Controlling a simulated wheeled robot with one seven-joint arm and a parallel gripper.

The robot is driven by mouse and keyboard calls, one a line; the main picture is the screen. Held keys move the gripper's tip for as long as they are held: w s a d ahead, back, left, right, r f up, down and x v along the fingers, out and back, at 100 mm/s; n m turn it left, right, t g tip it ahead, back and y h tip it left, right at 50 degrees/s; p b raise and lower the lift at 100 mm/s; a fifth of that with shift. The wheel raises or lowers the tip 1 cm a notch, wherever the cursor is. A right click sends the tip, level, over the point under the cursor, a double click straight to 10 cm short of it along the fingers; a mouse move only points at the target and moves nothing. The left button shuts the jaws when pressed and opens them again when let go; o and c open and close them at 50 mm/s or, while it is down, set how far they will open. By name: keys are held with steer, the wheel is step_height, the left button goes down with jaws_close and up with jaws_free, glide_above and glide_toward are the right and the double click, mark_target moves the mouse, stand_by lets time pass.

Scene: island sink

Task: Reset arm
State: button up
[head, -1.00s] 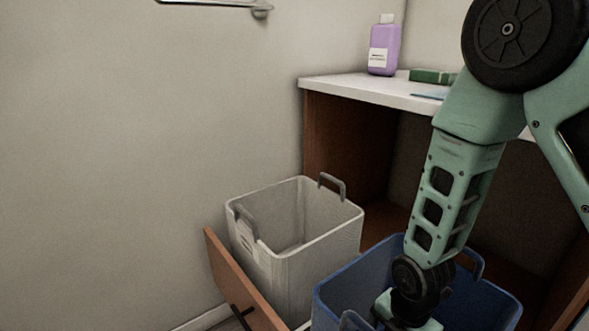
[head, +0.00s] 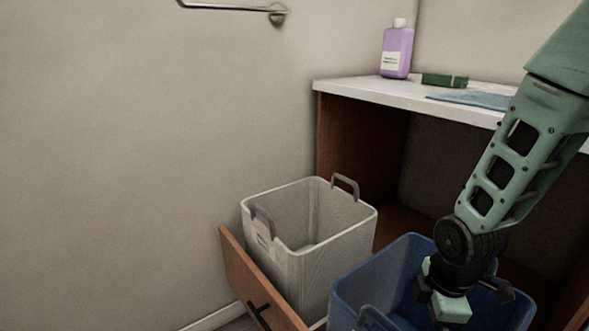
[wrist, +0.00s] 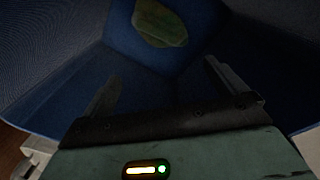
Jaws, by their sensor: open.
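My arm reaches down from the upper right in the head view. My gripper (wrist: 168,85) is open and empty in the wrist view, its two dark fingers spread apart and pointing into the blue bin. In the head view the arm's end is over the blue bin (head: 372,278), and the fingertips are hard to make out there. A dull green-yellow object (wrist: 159,23) lies at the bottom of the blue bin, beyond the fingers and apart from them.
A grey bin (head: 290,262) stands left of the blue bin in a pulled-out wooden drawer (head: 250,277). A white counter (head: 365,92) above holds a purple bottle (head: 397,52), a green box (head: 445,80) and a blue cloth (head: 478,99). The left wall area is clear.

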steer(key=s+d+r+m+t, duration=0.2)
steer(key=d+r+m, duration=0.5)
steer(key=r+m, duration=0.7)
steer(key=s+a+n+g, duration=0.3)
steer(key=s+a+n, duration=0.3)
steer(key=s+a, duration=1)
step_height(320, 180, up, 32)
steer(key=w+a+p, duration=0.1)
steer(key=w+p, duration=0.1)
steer(key=p, duration=3)
steer(key=shift+w+a+m, duration=0.3)
steer(key=shift+w, duration=0.05)
